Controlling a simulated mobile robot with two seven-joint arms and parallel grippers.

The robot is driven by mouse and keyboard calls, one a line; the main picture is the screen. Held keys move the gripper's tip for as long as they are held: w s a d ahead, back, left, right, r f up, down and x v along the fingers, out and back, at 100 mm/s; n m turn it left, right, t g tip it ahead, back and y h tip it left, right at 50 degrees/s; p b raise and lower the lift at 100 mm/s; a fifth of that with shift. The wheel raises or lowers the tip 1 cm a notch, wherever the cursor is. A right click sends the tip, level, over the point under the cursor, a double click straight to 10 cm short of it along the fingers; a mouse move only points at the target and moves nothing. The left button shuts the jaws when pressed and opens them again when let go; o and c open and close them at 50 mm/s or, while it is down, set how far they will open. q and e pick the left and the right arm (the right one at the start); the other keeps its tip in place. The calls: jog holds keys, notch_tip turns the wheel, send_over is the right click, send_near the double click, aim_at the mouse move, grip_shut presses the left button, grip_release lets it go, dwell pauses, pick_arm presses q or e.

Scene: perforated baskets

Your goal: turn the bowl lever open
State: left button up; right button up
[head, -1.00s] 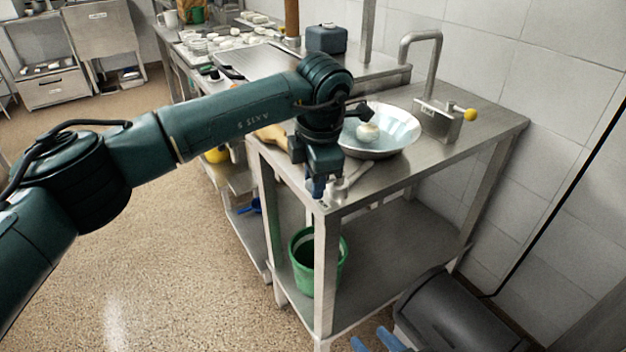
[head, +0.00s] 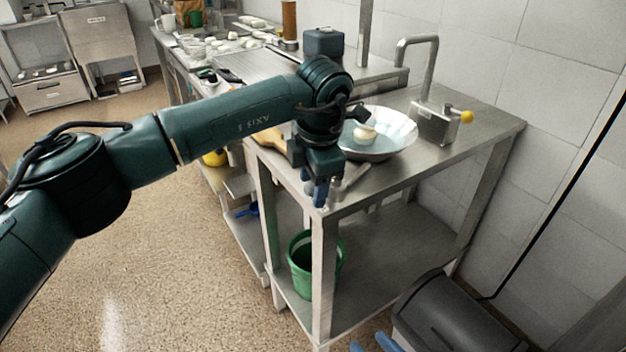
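A wide metal bowl (head: 395,142) with pale water and a whitish round thing in it is set on the steel table. A short grey metal lever (head: 352,178) shows at the table's front corner, below the bowl; my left gripper partly hides it. My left gripper (head: 315,192) points down at that corner, just left of the lever. Its blue fingers look apart with nothing between them; I cannot tell whether they touch the lever. My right gripper (head: 374,344) shows only as two blue fingertips at the bottom edge, apart and empty.
A green bucket (head: 303,265) is on the lower shelf. A dark bin (head: 450,315) stands at the lower right. Floor to the left is free.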

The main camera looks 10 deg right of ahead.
pick_arm(q)
notch_tip(320, 180, up, 13)
jog(key=s, duration=0.2)
jog(key=shift+s+d, duration=0.2)
jog(key=shift+d, duration=0.15)
jog(key=shift+p, duration=0.3)
